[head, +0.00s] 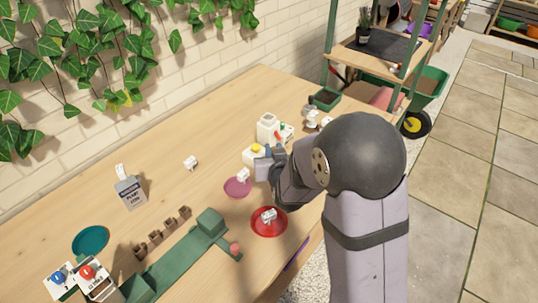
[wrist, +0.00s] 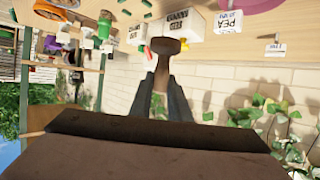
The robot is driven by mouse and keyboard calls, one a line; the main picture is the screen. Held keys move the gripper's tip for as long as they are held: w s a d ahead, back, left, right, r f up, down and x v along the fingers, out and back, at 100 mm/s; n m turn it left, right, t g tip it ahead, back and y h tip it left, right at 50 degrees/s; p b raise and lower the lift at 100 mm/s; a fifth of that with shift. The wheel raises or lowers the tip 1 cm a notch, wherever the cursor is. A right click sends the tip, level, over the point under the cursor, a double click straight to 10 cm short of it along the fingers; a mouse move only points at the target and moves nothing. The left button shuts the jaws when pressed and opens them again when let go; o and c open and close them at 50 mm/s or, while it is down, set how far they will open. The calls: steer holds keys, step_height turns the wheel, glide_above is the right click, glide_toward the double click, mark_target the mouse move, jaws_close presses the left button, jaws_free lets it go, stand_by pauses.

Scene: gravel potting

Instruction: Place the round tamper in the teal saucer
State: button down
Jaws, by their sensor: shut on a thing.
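The round tamper (wrist: 166,47), brown with a flat round end on a stem, is held between the two fingers of my gripper (wrist: 161,80) in the wrist view. My gripper (head: 266,163) is shut on it and appears raised above the back right of the table in the head view. I cannot make out the tamper clearly there. The teal saucer (head: 90,241) lies at the front left of the table, empty, well to the left of my gripper.
A pink saucer (head: 236,189) and a red saucer (head: 269,229) with small white things stand near my gripper. A green rail (head: 175,262), several brown pots (head: 155,237) and a grey tin (head: 130,192) lie toward the teal saucer. White containers (head: 268,128) stand behind.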

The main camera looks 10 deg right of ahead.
steer(key=w+a+r+n+g+y+p, duration=0.1)
steer(key=a+r+n+y, duration=0.1)
steer(key=a, duration=0.7)
steer(key=w+a+r+n+y, duration=0.1)
steer(key=a+n+y, duration=0.15)
steer(key=a, duration=0.65)
steer(key=s+a+r+n+g+y+p, duration=0.1)
steer(key=a+n+y, duration=0.1)
steer(key=a, duration=0.6)
steer(key=s+a+r+n+g+y+p, duration=0.1)
steer(key=s+a+r+y, duration=0.1)
steer(key=a, duration=0.5)
steer(key=n+g+y+b, duration=0.4)
steer(key=n+g, duration=0.2)
glide_above(91, 243)
step_height(91, 243, down, 5)
steer(key=shift+t, duration=0.4)
steer(key=shift+f, duration=5.15)
